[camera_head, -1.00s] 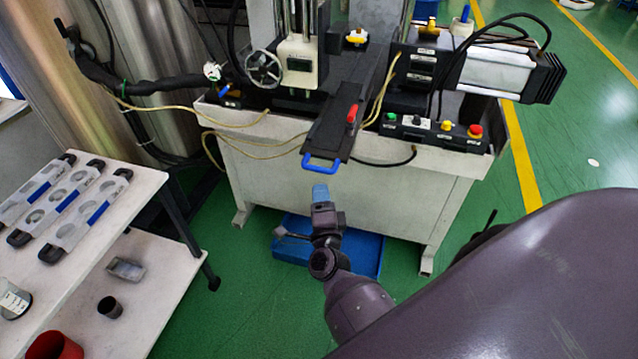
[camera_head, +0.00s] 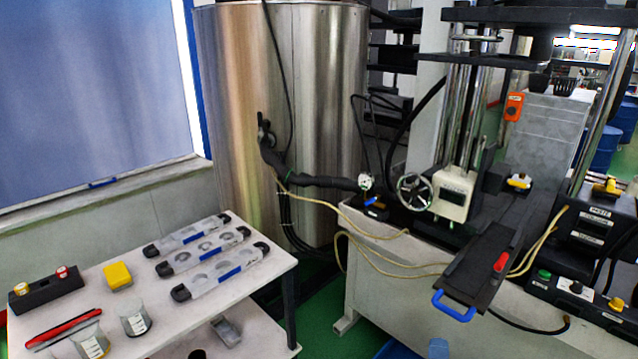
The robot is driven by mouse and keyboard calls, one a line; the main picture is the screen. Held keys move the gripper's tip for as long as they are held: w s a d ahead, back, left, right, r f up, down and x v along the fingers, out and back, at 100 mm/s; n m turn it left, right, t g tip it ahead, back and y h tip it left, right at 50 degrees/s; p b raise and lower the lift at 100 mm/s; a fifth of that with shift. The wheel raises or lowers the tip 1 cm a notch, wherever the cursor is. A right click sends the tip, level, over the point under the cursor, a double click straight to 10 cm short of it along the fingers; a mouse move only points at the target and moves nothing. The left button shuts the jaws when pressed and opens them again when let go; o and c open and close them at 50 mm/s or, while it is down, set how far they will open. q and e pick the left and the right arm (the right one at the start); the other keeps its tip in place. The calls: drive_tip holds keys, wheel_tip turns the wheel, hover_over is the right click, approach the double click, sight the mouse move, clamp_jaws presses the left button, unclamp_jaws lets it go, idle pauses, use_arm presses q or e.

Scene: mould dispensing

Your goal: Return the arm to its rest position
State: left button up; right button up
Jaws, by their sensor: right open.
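My right gripper (camera_head: 438,348) shows only as a light blue fingertip at the bottom edge of the head view. It is open, and nothing shows in it. The rest of the gripper and my right arm are below the frame. The fingertip appears in front of the machine's white base, below the blue handle (camera_head: 453,306) of the machine's dark plate (camera_head: 482,262), and apart from that handle in the picture. My left gripper is not in view.
The machine (camera_head: 455,192) stands at the right, with a red handle (camera_head: 501,261) on its plate. A blue tray (camera_head: 393,350) shows partly below. A white table (camera_head: 215,308) at the left holds several long moulds (camera_head: 212,275), a yellow block (camera_head: 118,276) and beakers (camera_head: 136,319).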

drive_tip(key=s+f+n+g+y, duration=0.3)
drive_tip(key=s+f+n, duration=0.1)
drive_tip(key=s+n, duration=0.4)
drive_tip(key=s+f+n+g+y, duration=0.3)
drive_tip(key=s+n, duration=0.6)
drive_tip(key=n, duration=0.4)
drive_tip(key=shift+a+f+y, duration=0.2)
drive_tip(key=shift+f+y, duration=0.35)
drive_tip(key=shift+y, duration=0.15)
